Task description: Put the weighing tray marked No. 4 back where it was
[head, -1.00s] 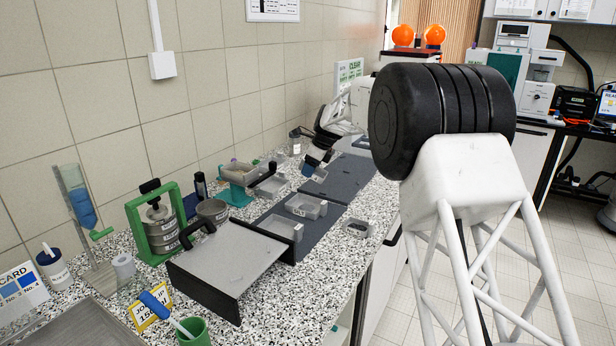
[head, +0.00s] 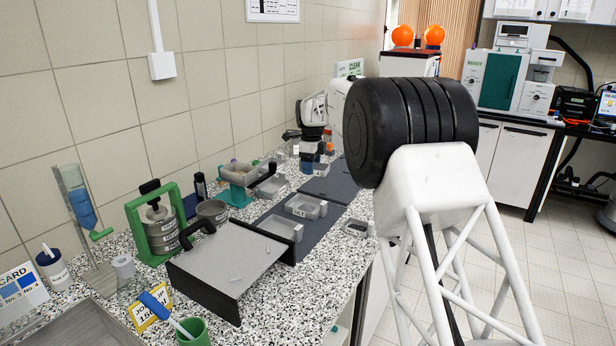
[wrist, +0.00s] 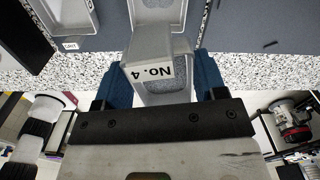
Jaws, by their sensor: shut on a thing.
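My gripper (head: 308,160) is at the far part of the counter in the head view, its fingers pointing down. In the wrist view its two blue fingers (wrist: 155,74) are shut on the grey weighing tray marked No. 4 (wrist: 147,50), with the label upside down in the picture. Another pale grey tray (wrist: 162,14) shows just past it; I cannot tell whether they touch. In the head view the held tray is too small to make out clearly. Other grey trays stand on the dark mat, one (head: 306,207) further back and one (head: 284,229) nearer.
The far dark mat (head: 320,191) has bare room.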

